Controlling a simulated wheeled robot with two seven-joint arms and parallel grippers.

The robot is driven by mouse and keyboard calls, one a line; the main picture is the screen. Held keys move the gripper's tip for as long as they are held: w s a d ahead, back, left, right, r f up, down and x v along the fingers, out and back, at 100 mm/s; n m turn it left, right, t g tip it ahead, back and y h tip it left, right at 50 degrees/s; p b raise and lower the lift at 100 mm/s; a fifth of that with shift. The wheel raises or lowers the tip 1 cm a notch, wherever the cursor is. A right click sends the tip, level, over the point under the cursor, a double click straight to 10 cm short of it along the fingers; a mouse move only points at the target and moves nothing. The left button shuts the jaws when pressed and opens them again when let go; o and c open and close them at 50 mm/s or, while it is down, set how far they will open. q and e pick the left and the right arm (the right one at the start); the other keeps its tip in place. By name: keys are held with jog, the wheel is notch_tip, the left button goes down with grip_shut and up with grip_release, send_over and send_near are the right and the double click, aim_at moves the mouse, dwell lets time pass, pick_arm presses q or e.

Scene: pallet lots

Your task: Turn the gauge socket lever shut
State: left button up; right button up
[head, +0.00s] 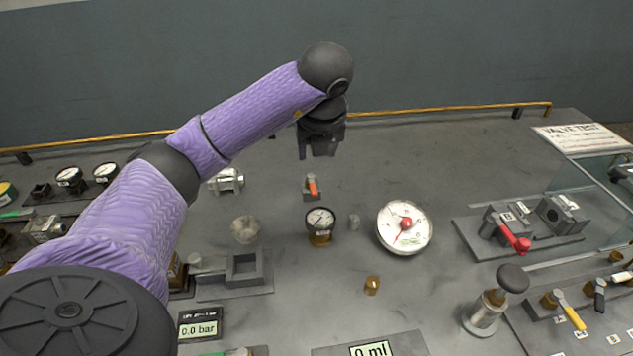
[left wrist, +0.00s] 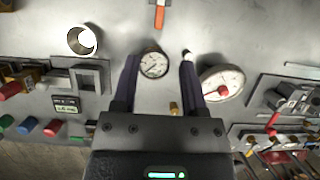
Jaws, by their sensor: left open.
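A small grey socket block (head: 308,192) with an orange lever (head: 313,187) stands near the middle of the table, behind a small dark-rimmed gauge (head: 320,220). The lever points roughly toward the front. In the left wrist view the orange lever (left wrist: 160,16) is at the top edge, partly cut off. My left gripper (head: 319,152) hangs above the table, pointing down, apart from the lever. In the left wrist view its two fingers (left wrist: 160,60) are spread and empty, with the small gauge (left wrist: 154,64) seen between them. My right gripper is not in view.
A large white dial with a red knob (head: 404,228) lies right of the small gauge. A block with a red lever (head: 515,240) stands farther right. A silver cup (head: 245,229) and grey square holder (head: 244,268) are at left. The table's back middle is clear.

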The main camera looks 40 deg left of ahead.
aim_at(313, 188)
pick_arm(q)
jog(key=b+x, duration=0.1)
jog(key=x, duration=0.2)
jog(key=b+x, duration=0.1)
jog(key=x, duration=0.3)
jog(key=b+x, duration=0.2)
jog(key=x, duration=0.1)
jog(key=shift+s+d+f, duration=0.2)
jog(key=shift+d+f, duration=0.1)
jog(key=shift+f, duration=0.2)
jog(key=shift+w+a+f, duration=0.2)
jog(key=shift+f, duration=0.3)
jog(key=shift+c, duration=1.5)
grip_shut()
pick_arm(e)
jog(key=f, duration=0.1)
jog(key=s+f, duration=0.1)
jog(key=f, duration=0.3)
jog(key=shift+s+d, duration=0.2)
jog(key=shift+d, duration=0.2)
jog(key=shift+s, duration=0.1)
